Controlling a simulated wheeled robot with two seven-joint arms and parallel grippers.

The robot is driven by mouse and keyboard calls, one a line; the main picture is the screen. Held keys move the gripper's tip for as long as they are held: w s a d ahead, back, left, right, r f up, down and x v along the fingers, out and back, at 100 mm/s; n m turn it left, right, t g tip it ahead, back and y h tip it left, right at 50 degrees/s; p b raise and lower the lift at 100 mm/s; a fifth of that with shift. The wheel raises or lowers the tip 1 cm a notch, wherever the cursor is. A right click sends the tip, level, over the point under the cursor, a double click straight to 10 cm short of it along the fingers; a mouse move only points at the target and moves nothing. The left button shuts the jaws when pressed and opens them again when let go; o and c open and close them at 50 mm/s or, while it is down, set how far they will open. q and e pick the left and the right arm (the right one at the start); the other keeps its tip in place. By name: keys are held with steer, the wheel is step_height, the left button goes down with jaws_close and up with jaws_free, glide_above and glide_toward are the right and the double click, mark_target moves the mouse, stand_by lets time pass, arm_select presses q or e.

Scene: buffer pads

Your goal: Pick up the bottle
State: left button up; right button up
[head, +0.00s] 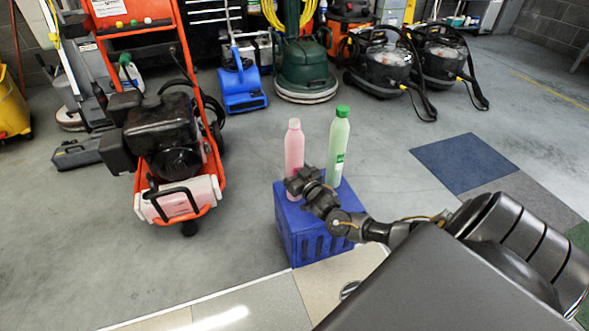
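A pink bottle (294,143) and a green bottle (338,148) with a green cap stand upright on a blue crate (318,244). The pink bottle is on the left and the green one on the right. My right arm comes in from the right, and its dark gripper (298,184) is in front of the pink bottle's lower part, hiding some of it. I cannot tell whether its fingers touch the bottle or whether they are open or shut. My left gripper is not in view.
An orange-framed machine (172,140) stands to the left. A blue blower (242,88), a green floor machine (305,60) and black vacuums (385,65) line the back. Grey floor around the crate is clear, with a dark blue floor pad (463,163) at right.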

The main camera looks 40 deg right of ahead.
steer(key=c, duration=1.2)
steer(key=shift+r, duration=0.1)
steer(key=shift+c, duration=0.3)
steer(key=shift+r, duration=0.2)
